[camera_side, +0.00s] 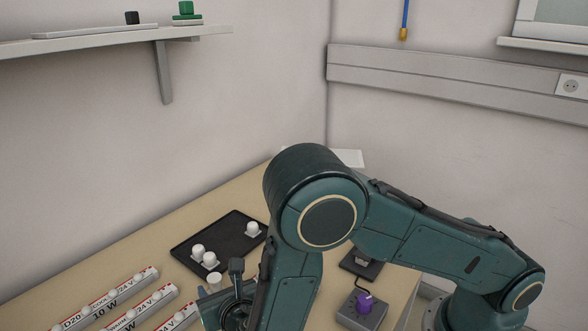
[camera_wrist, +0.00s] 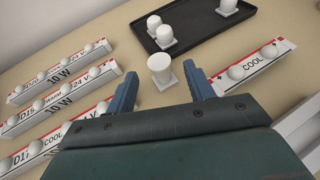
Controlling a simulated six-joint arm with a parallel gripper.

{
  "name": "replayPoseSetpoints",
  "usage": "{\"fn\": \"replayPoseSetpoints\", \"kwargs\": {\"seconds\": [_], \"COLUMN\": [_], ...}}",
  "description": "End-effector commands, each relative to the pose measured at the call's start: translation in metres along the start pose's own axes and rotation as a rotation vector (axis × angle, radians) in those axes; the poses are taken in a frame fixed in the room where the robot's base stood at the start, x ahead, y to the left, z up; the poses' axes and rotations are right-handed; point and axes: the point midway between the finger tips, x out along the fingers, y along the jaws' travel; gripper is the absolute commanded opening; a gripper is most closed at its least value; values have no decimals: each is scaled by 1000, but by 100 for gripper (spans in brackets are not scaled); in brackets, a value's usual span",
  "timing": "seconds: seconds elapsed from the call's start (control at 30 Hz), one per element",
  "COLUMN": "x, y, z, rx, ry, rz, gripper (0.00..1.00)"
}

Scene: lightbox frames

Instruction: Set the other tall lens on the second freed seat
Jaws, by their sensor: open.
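A tall white lens (camera_wrist: 160,68) stands upright between the tips of my gripper (camera_wrist: 160,79), in the wrist view. The gripper is open, with gaps on both sides of the lens. The lens top also shows in the side view (camera_side: 214,279), beside my gripper. I cannot tell what its lower end rests on. The near left strip (camera_wrist: 32,153) is partly hidden by my gripper.
A black tray (camera_side: 226,245) holds three white pieces: two together (camera_side: 197,250), (camera_side: 210,261) and one apart (camera_side: 252,229). A grey box (camera_side: 359,317) with a purple knob (camera_side: 365,301) stands right of my arm. A shelf (camera_side: 120,40) hangs on the left wall.

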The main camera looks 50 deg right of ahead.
Motion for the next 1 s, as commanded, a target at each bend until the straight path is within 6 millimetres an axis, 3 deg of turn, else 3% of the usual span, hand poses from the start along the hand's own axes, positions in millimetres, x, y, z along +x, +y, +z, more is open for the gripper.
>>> {"fn": "replayPoseSetpoints", "kwargs": {"seconds": [0.27, 0.8, 0.83, 1.0], "x": [28, 30, 30, 30], "y": [0, 0, 0, 0], "z": [0, 1, 1, 1], "rx": [2, 0, 0, 0], "ry": [1, 1, 1, 1], "rz": [0, 1, 1, 0], "gripper": [53, 53, 51, 18]}}
